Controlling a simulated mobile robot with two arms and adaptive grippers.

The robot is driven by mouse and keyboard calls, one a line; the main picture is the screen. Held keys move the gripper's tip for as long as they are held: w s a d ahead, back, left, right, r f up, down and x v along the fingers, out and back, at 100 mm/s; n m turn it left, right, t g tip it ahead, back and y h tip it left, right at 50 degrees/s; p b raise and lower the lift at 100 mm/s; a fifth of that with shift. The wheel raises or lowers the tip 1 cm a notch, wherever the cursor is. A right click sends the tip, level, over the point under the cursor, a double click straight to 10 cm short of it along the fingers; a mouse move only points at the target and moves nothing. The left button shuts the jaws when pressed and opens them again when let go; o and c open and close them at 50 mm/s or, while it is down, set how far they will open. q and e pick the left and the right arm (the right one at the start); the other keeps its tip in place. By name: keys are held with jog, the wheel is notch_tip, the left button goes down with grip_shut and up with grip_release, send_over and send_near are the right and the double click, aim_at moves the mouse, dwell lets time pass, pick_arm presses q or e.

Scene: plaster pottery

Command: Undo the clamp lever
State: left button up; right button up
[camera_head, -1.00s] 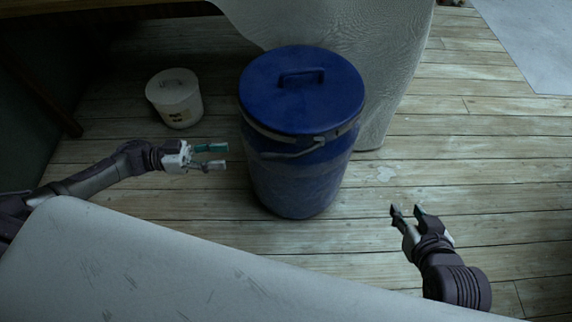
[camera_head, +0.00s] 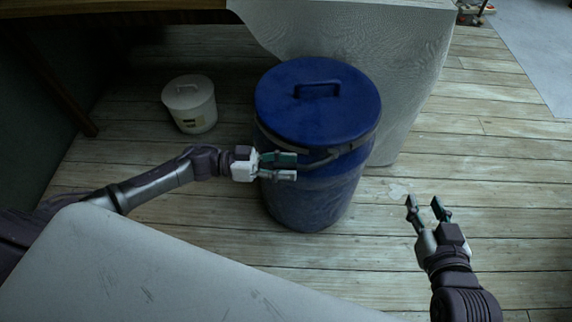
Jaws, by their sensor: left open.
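A blue lidded barrel (camera_head: 315,205) stands upright on the floor, with a handle on its lid (camera_head: 318,90). A metal clamp ring runs around it below the lid, and its lever (camera_head: 335,155) shows on the front side. My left gripper (camera_head: 296,167) is open and empty in front of the barrel, its fingertips close to the lever's left end. I cannot tell whether they touch it. The fingers hide part of the ring and barrel wall. My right gripper (camera_head: 424,203) is open and empty, to the right of the barrel and apart from it.
A small white lidded bucket (camera_head: 190,105) stands to the left behind my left arm. A cloth-covered table (camera_head: 405,60) is right behind the barrel. A pale surface (camera_head: 150,270) fills the lower left.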

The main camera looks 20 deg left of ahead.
pick_arm(q)
grip_shut()
dwell(0.5)
